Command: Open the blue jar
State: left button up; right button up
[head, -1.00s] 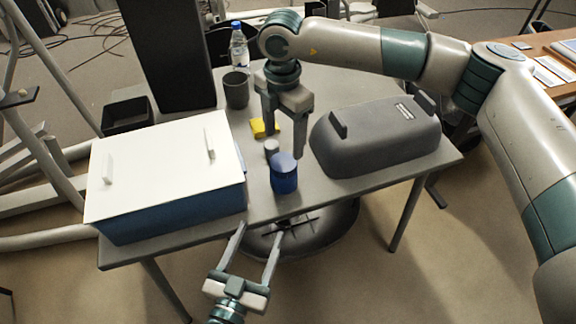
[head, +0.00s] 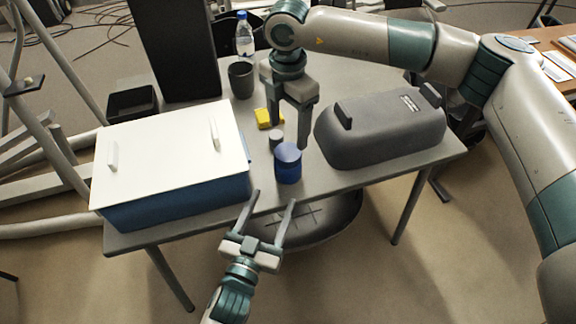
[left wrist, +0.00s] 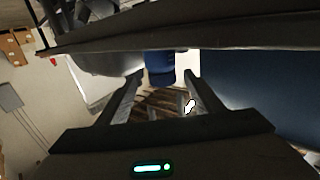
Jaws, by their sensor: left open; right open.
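The blue jar (head: 288,168) stands upright on the grey table near its front edge, with a blue lid (head: 288,152) on top. In the left wrist view the blue jar (left wrist: 160,68) shows between and beyond the fingers, partly cut off by a dark edge. My left gripper (head: 275,196) is open and empty, in front of the jar and apart from it, near the table's front edge. My right gripper (head: 290,124) is open, pointing down above and just behind the jar, with nothing seen between its fingers.
A blue box with a white lid (head: 165,160) stands left of the jar. A dark grey casing (head: 380,128) lies to the right. A small grey cylinder (head: 276,139), a yellow block (head: 264,117), a dark cup (head: 241,80) and a bottle (head: 244,38) stand behind.

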aim_at(288, 151)
pick_arm(q)
jog(key=x, duration=1.1)
jog(key=shift+f, duration=0.1)
jog(key=c, duration=1.5)
grip_shut()
pick_arm(e)
jog(key=shift+n, duration=2.3)
jog(key=shift+f, duration=4)
jog(key=shift+c, duration=0.3)
